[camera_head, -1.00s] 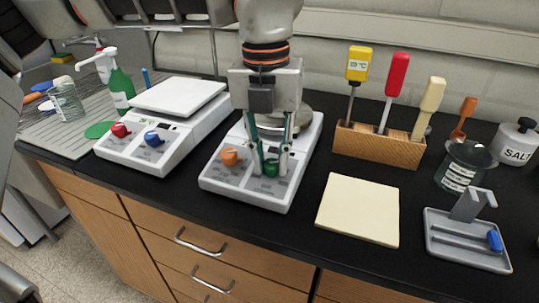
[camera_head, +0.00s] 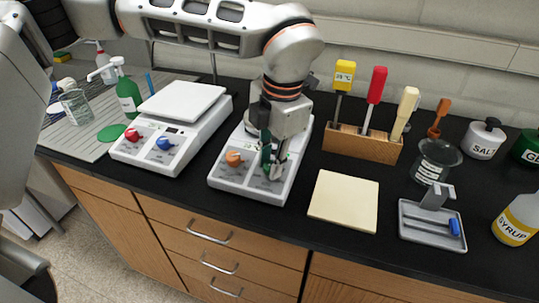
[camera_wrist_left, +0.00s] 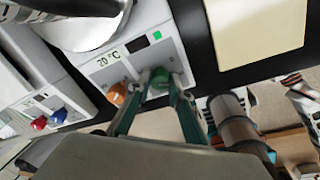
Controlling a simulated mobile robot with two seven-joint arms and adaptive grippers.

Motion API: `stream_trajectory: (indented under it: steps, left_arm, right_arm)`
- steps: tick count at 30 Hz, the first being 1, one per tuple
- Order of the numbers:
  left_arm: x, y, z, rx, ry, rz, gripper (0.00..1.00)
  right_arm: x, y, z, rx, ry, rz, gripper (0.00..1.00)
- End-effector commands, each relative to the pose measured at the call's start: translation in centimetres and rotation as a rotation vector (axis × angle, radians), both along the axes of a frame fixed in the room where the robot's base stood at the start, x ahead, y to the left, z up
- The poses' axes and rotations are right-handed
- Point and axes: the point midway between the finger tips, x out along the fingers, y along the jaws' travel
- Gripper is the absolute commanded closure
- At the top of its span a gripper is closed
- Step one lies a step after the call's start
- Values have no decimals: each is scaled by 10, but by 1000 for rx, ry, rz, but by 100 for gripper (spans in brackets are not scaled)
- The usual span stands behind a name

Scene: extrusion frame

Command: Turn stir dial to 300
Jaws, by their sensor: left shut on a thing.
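The white hotplate-like unit (camera_head: 228,182) stands on the black counter with an orange dial (camera_head: 234,158) and a green dial (camera_head: 275,173) on its front panel. My left gripper (camera_head: 271,166) points down at this panel and is shut on the green dial, one finger on each side. In the left wrist view the green dial (camera_wrist_left: 160,80) sits between the two fingertips, and the orange dial (camera_wrist_left: 116,93) is beside it, apart from the fingers. Dial markings are too small to read.
Left of it stands a white scale-like unit (camera_head: 150,150) with red and blue dials. Behind to the right is a wooden rack (camera_head: 362,146) with coloured-handled tools. A cream board (camera_head: 343,202), grey stand (camera_head: 432,224) and beaker (camera_head: 435,160) lie to the right.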

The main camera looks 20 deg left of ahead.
Motion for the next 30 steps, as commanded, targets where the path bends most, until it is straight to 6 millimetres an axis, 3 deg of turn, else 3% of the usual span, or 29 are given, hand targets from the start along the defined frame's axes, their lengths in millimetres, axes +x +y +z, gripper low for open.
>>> stream_trajectory:
  steps: [9,26,27,28,30]
  left_arm:
    - [-1,0,0,26,0,-119,100]
    - [0,-1,-1,31,-1,-144,100]
    - [0,-1,-1,31,-1,-144,70]
    - [0,-1,-1,31,-1,-144,63]
    - [0,0,-1,31,-1,-144,63]
  right_arm:
    - [7,-1,16,0,-18,-1,60]
    - [4,-2,11,-5,-9,0,60]
    - [4,-2,11,-5,-8,0,60]
    - [4,-2,11,-5,-8,0,60]
    - [4,-2,11,-5,-8,0,60]
